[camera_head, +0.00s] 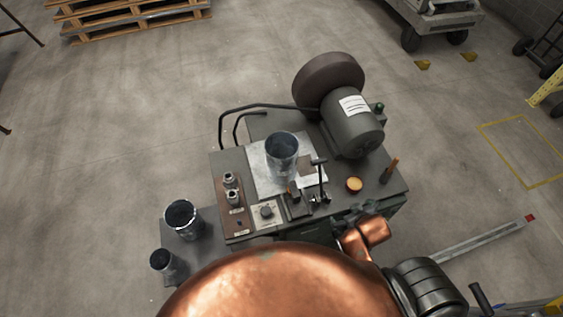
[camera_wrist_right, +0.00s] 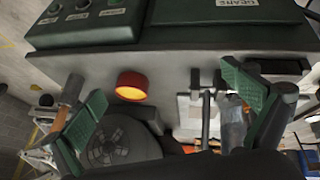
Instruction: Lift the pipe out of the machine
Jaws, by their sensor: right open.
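The pipe (camera_head: 282,150), a shiny grey metal cylinder, stands upright with its open end up on the pale plate of the dark green machine (camera_head: 385,182) in the head view. My right gripper (camera_head: 364,209) is small and partly hidden by my copper-coloured arm, low and right of the pipe, apart from it. In the right wrist view my right gripper (camera_wrist_right: 172,112) has its green-padded fingers spread wide with nothing held between them. A grey metallic shape that looks like the pipe (camera_wrist_right: 232,122) shows beside the right finger, partly covered. My left gripper is not visible.
A motor with a dark wheel (camera_head: 350,122) stands behind the pipe at right. Black levers (camera_head: 320,180) rise close in front of it, and an orange button (camera_head: 354,185) sits to the right. Two more cylinders (camera_head: 182,217) (camera_head: 162,262) stand on a lower side shelf at left.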

